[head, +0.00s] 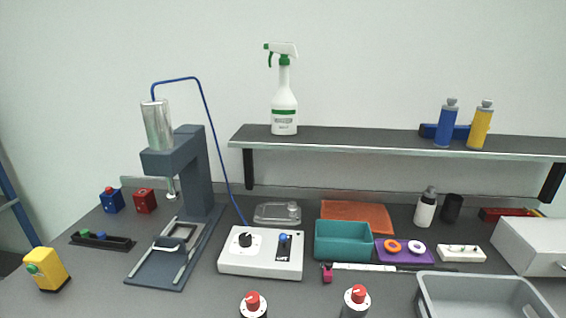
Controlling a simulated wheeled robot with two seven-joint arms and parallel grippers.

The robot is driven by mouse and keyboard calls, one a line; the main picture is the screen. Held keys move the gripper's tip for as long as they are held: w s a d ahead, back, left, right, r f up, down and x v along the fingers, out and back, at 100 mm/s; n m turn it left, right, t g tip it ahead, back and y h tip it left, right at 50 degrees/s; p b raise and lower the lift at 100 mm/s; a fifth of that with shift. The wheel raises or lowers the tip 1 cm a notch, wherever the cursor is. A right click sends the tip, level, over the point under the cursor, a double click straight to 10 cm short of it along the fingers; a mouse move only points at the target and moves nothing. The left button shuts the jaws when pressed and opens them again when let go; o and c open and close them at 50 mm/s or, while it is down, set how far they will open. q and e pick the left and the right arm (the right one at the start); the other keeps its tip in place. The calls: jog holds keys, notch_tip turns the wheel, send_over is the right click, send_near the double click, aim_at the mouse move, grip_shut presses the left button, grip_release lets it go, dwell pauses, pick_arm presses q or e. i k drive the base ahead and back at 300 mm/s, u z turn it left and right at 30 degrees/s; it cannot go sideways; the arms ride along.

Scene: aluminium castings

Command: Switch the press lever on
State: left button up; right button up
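The dark grey press (193,175) stands at the left of the bench, with a silver cylinder (157,125) on top and a base plate reaching forward. A blue hose (207,113) runs from the cylinder down to a white control box (260,265) to the right of the press. On the box's top are a black knob (245,240) and a small blue-topped lever (283,240) on a dark plate. The lever looks roughly upright; I cannot tell which setting it is in. Neither of my grippers shows in the head view.
A shelf (370,143) overhangs the back. A grey crate (433,306) is front right.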

aim_at(283, 238)
jog(key=k, duration=1.35)
jog(key=z, duration=0.55)
jog(key=i, duration=1.2)
jog(key=u, duration=0.55)
